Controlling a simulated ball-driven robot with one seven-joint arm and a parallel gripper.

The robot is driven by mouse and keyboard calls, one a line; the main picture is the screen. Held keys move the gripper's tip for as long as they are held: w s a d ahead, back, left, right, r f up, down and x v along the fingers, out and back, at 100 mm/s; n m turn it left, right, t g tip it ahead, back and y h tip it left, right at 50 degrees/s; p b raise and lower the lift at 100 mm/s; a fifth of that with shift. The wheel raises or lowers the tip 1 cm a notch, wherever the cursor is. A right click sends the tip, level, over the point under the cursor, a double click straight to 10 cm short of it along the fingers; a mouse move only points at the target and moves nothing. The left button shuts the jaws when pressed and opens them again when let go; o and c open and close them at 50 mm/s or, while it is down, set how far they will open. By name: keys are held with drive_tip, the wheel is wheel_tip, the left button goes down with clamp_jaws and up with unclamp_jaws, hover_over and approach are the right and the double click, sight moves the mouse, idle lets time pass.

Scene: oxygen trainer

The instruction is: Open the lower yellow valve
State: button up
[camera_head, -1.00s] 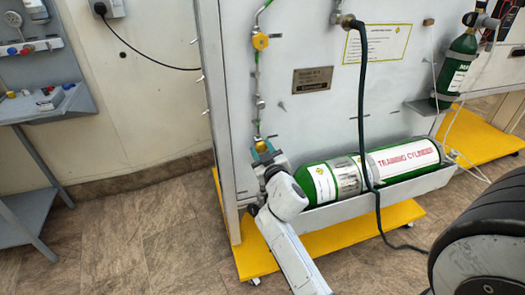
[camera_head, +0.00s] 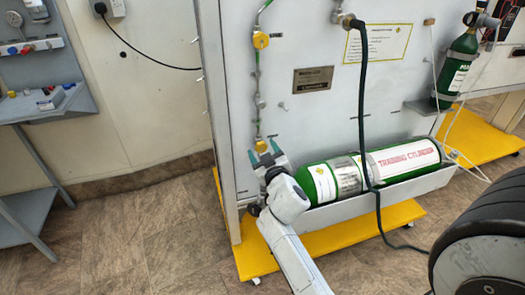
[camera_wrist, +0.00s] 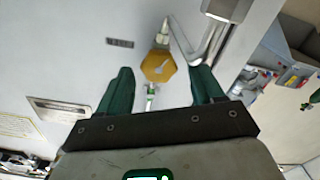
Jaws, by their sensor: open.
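The lower yellow valve (camera_head: 261,146) is on a thin vertical pipe on the grey panel, just above the tips of my gripper (camera_head: 264,152) in the head view. The fingers are spread, with visible gaps on both sides of the valve. They hold nothing. I cannot tell the exact depth between the fingertips and the valve.
An upper yellow valve (camera_head: 261,40) is higher on the same pipe. A green training cylinder (camera_head: 345,176) lies in a tray right of my arm. A dark hose (camera_head: 361,110) hangs across it. A yellow base (camera_head: 330,240) juts out below.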

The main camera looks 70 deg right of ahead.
drive_tip(key=b+v, duration=0.1)
drive_tip(key=v, duration=0.9)
drive_tip(key=shift+b, duration=0.35)
drive_tip(key=shift+s, duration=0.1)
drive_tip(key=w+d+m+b, duration=0.1)
drive_tip(key=w+d+m, duration=0.3)
drive_tip(key=d, duration=0.1)
drive_tip(key=w+d+m+b, duration=0.1)
drive_tip(key=w+d+m, duration=0.1)
drive_tip(key=w+d, duration=0.1)
drive_tip(key=shift+d+b, duration=0.25)
drive_tip(key=shift+b, duration=0.1)
idle(0.3)
drive_tip(key=c, duration=1.1)
